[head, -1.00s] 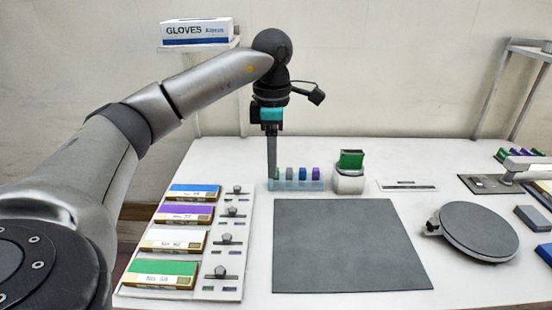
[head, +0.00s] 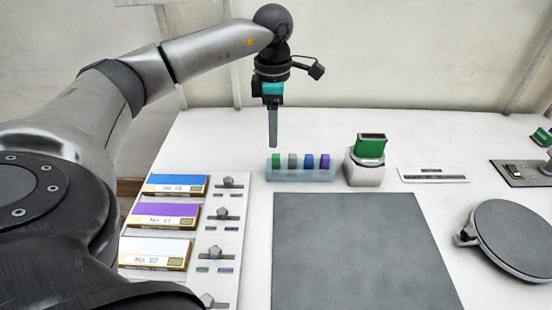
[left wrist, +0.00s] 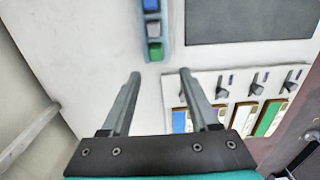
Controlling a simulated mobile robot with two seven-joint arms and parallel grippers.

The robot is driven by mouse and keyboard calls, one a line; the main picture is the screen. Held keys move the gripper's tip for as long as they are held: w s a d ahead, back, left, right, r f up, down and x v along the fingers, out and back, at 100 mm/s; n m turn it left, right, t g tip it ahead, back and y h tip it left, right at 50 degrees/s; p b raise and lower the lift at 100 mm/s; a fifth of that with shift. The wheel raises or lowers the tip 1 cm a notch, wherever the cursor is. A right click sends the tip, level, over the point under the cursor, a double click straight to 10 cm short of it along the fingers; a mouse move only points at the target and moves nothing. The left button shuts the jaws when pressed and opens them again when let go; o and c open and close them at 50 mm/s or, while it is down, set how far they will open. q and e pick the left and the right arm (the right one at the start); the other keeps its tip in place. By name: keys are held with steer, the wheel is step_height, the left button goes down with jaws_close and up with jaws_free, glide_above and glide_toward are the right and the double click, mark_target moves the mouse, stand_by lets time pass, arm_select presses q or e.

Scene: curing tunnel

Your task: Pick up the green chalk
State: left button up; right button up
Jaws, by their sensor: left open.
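The green chalk (head: 276,160) stands upright at the left end of a pale blue holder (head: 300,175), beside grey, blue and purple chalks. My left gripper (head: 273,146) points down with its fingertips just above the green chalk in the head view, apart from it. In the left wrist view the two fingers are spread wide with nothing between them. There the green chalk (left wrist: 155,52) shows just beyond the fingertips, about midway between them, at the near end of the row. My right gripper is not in view.
A white block with a green-topped piece (head: 370,145) stands right of the holder. A dark mat (head: 355,250) lies in front. Labelled boxes (head: 165,215) and a board of small knobs are at left. A round grey disc (head: 512,238) is at right. The table behind the holder is clear.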

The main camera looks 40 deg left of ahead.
mark_target(276, 156)
arm_select(q)
step_height(276, 156, down, 3)
steer(key=shift+r, duration=0.1)
steer(key=f, duration=0.2)
steer(key=w+f+b, duration=0.1)
steer(key=f, duration=0.1)
steer(key=shift+f, duration=0.65)
steer(key=shift+c, duration=1.2)
steer(key=c, duration=0.5)
jaws_close()
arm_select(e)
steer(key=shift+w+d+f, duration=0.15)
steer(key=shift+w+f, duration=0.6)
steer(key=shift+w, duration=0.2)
